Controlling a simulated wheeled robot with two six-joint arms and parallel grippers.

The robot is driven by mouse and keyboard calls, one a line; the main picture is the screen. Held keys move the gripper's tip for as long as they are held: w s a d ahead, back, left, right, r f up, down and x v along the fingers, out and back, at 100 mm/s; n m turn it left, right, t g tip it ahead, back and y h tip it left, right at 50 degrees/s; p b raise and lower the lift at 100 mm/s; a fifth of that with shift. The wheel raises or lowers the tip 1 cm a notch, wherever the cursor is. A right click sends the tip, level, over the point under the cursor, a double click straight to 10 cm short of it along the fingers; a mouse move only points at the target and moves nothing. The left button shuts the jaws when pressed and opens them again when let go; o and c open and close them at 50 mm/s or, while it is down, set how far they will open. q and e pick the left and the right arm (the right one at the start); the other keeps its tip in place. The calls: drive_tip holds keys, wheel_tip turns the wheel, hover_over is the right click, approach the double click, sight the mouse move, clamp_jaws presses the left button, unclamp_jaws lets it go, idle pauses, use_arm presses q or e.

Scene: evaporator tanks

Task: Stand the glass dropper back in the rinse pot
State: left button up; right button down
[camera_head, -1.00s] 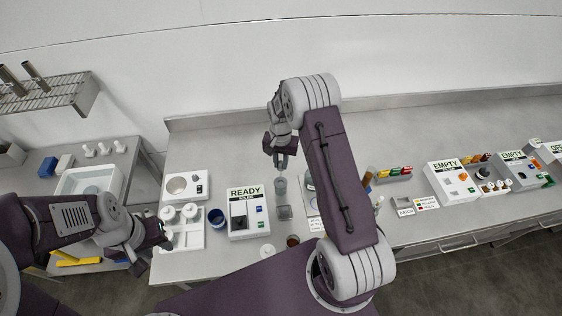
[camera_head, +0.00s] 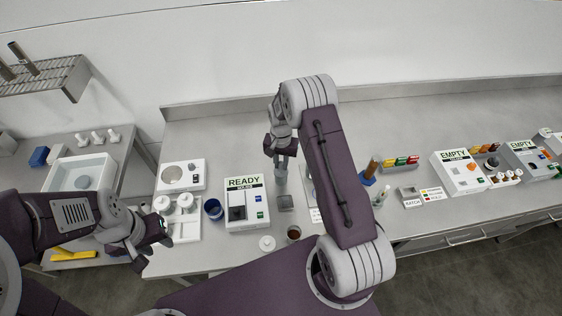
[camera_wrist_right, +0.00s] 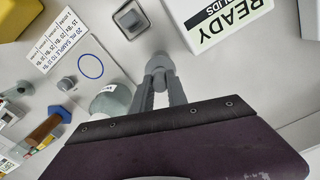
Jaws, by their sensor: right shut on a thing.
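My right gripper (camera_head: 282,158) hangs over the bench behind the grey square dish (camera_head: 286,202). In the right wrist view its fingers (camera_wrist_right: 157,84) are shut on a small grey rounded thing (camera_wrist_right: 158,60), perhaps part of the glass dropper; no clear glass tube shows. A grey translucent cylinder (camera_head: 281,180) shows just below the fingers in the head view; I cannot tell whether it is held or standing. A grey round pot with a white label (camera_wrist_right: 110,101) stands beside the fingers in the wrist view; it may be the rinse pot. My left gripper (camera_head: 152,243) looks open and empty at the bench's front left.
The READY box (camera_head: 246,204) stands left of my right gripper, with a blue cup (camera_head: 213,209) beside it. A brown jar (camera_head: 293,233) and a white lid (camera_head: 267,243) are in front. A blue-based stand with a brown handle (camera_head: 369,173) is to the right.

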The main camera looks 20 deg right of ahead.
drive_tip(key=shift+f, duration=0.75)
drive_tip(key=shift+w, duration=0.1)
drive_tip(key=c, duration=1.2)
unclamp_jaws()
drive_tip(key=shift+c, duration=0.2)
drive_tip(key=shift+r+b, duration=0.3)
drive_tip(key=shift+b, duration=0.1)
wheel_tip(320, 180, up, 9)
drive_tip(key=shift+f+b, duration=0.2)
drive_tip(key=shift+b, duration=0.8)
